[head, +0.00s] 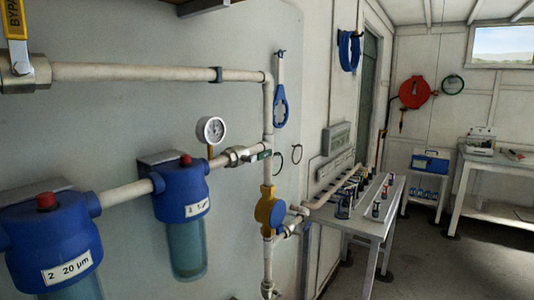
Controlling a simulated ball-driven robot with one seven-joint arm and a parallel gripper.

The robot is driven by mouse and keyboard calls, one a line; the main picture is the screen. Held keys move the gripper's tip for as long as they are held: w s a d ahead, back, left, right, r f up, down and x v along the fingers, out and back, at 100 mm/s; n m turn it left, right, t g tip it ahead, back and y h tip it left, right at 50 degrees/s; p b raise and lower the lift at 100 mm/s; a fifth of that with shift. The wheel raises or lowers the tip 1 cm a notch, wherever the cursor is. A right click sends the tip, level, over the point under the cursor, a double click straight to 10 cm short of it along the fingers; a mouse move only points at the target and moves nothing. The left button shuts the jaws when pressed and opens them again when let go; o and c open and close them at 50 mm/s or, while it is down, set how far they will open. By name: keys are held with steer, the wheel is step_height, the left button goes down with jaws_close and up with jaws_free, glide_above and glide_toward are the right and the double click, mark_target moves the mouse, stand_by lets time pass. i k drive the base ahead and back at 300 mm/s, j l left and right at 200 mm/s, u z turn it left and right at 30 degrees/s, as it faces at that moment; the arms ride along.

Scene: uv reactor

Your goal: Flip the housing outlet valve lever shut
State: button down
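Two blue filter housings hang along the wall pipe. The nearer one (50,236) is labelled "2 20 µm", and the farther one (181,191) has a red button on top and a clear blue bowl. Right of the farther housing, a metal valve (237,156) sits in its outlet pipe. A small dark green lever (264,155) shows at this valve, roughly in line with the pipe. It is small, and its exact angle is hard to tell. My gripper is not in view.
A yellow bypass lever (15,20) stands upright at upper left. A pressure gauge (211,130) rises just left of the outlet valve.

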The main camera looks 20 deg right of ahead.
mark_target(260, 156)
steer(key=i+l, duration=0.15)
steer(key=l, duration=0.2)
steer(key=i+l, duration=0.15)
steer(key=l, duration=0.15)
steer(key=i+l+u, duration=0.1)
steer(key=l, duration=0.25)
steer(key=i+l, duration=0.4)
steer(key=l, duration=0.25)
